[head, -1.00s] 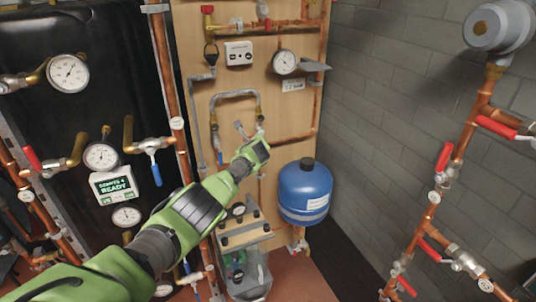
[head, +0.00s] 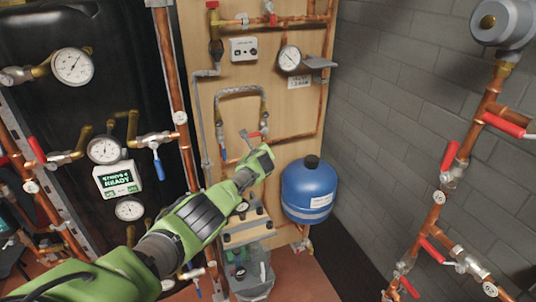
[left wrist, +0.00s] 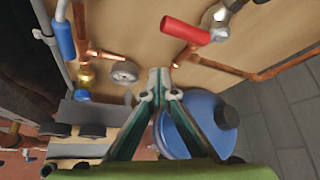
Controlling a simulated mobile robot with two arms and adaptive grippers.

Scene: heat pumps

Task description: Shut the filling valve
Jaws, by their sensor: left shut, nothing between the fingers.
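A grey braided hose loop (head: 240,90) hangs on the wooden board, with a valve at each lower end. The right valve has a red lever (head: 252,134) that sticks out to the left, across its pipe. In the left wrist view this red lever (left wrist: 188,30) lies beyond and right of the fingertips, apart from them. The left valve has a blue lever (head: 222,156), pointing down along its pipe; it also shows in the left wrist view (left wrist: 63,38). No label tells which is the filling valve. My left gripper (head: 268,149) is shut and empty, just below the red lever. My right gripper is out of view.
A blue vessel (head: 308,190) hangs close below and right of my left gripper. Copper pipes with red levers (head: 449,157) stand at the right. A clear tank (head: 249,275) stands below.

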